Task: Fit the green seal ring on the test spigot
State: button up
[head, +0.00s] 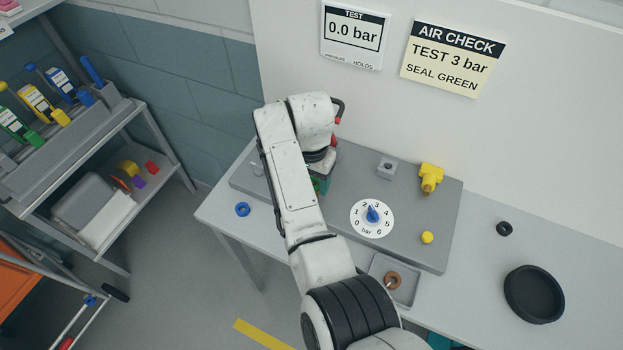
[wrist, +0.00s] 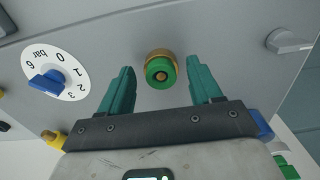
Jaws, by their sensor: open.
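The green seal ring (wrist: 159,71) sits around the tip of the brass test spigot (wrist: 159,54) in the wrist view. The brass centre shows through the ring, and a wider brass collar shows behind it. I cannot tell whether the ring is pressed fully against the collar. My gripper (wrist: 163,70) is open, with one teal finger on each side of the ring and a visible gap to both. In the head view my arm hides the spigot and most of the gripper.
The grey panel carries a dial with a blue knob (head: 373,214), a yellow fitting (head: 430,178) and a yellow button (head: 427,237). A blue ring (head: 242,209), black ring (head: 504,228) and black dish (head: 535,294) lie on the bench. A tray (head: 407,267) holds a brown ring (head: 393,281). The display (head: 354,36) reads 0.0 bar.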

jog(key=shift+r, duration=0.5)
jog(key=s+d+r+p, duration=0.3)
jog(key=s+r, duration=0.9)
jog(key=s, duration=0.1)
jog(key=shift+s+d, duration=0.25)
jog(key=shift+d, duration=0.05)
dwell(0.4)
